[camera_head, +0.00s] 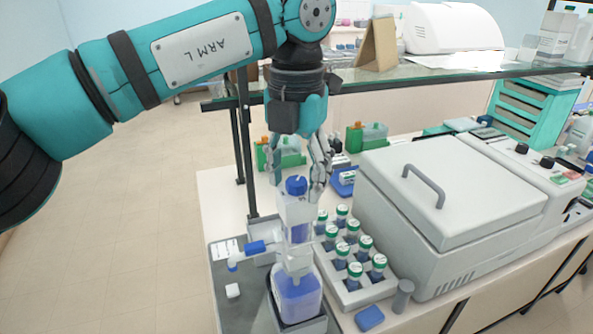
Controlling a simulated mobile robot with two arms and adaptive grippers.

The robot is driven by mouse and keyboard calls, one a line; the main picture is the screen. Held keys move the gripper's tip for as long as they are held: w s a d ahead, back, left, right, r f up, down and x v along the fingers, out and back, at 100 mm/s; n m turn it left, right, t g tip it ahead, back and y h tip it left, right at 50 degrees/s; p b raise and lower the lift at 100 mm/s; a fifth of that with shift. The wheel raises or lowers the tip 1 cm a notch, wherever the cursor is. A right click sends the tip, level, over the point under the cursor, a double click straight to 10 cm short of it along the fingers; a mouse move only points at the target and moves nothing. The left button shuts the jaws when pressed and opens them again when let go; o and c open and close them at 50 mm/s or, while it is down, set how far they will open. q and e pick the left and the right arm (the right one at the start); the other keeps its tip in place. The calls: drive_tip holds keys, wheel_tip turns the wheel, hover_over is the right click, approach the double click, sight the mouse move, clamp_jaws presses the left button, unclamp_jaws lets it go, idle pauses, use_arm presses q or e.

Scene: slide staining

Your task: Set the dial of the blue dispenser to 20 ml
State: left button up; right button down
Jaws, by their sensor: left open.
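The blue dispenser (295,217) stands upright at the front centre on a bottle of blue liquid (297,299). A blue knob (296,186) tops it, and a blue spout (257,246) sticks out to the left. I cannot read any volume marking, nor tell which part is the dial. My left gripper (295,178) comes down from above with its fingers pointing down. It is open, with one finger on each side of the knob in the picture; I cannot tell whether either touches it. My right gripper is not in view.
A white rack (376,292) of green-capped bottles stands right of the dispenser, close to it. A large grey lidded machine (450,190) stands farther right. A glass shelf (390,78) crosses behind my arm. A blue block (369,318) lies at the front edge.

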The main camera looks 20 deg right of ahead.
sight(297, 181)
use_arm(q)
wheel_tip(297, 181, up, 12)
idle(0.5)
idle(0.4)
